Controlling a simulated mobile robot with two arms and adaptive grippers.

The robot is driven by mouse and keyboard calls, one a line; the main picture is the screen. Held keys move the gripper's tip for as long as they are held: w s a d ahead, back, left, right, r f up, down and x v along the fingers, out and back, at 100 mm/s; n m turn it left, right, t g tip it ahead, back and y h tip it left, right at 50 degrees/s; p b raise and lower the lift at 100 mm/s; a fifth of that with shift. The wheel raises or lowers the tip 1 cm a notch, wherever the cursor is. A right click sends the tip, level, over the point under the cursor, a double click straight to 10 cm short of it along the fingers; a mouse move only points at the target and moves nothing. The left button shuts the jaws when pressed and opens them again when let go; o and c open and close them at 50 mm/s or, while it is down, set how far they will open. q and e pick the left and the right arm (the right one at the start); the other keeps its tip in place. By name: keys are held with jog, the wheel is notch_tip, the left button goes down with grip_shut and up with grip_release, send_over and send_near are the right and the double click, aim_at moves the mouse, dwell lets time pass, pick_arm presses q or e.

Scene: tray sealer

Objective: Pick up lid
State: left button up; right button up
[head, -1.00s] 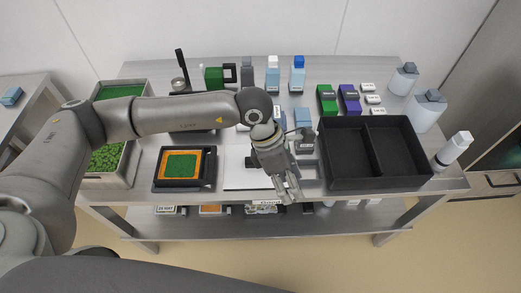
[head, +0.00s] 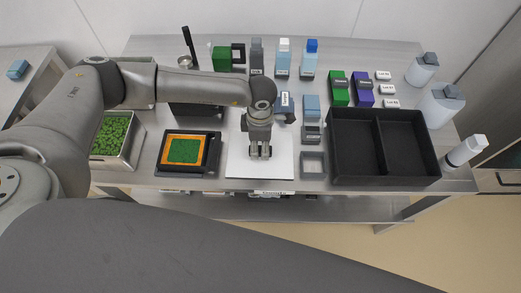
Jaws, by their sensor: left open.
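My left gripper (head: 260,154) is open and points down over the flat white sheet (head: 242,171) at the front middle of the steel table. Nothing shows between its fingers, and I cannot tell whether they touch the sheet. I cannot make out a lid for certain. A small grey square frame (head: 302,166) lies just right of the sheet. A black sealing fixture (head: 213,160) left of the sheet holds an orange-rimmed tray (head: 170,152) with green contents. My arm and gripper hide part of the table behind them. My right gripper is not in view.
A large black two-part bin (head: 378,148) stands at the right. A steel container of green pieces (head: 112,132) is at the left. Bottles and several green and purple boxes stand at the back. A white-capped bottle (head: 464,151) is at the right edge.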

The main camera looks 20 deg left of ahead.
pick_arm(q)
jog(key=shift+f, duration=1.2)
jog(key=c, duration=0.4)
grip_shut()
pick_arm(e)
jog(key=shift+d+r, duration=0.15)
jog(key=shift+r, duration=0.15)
pick_arm(q)
jog(key=shift+r, duration=0.2)
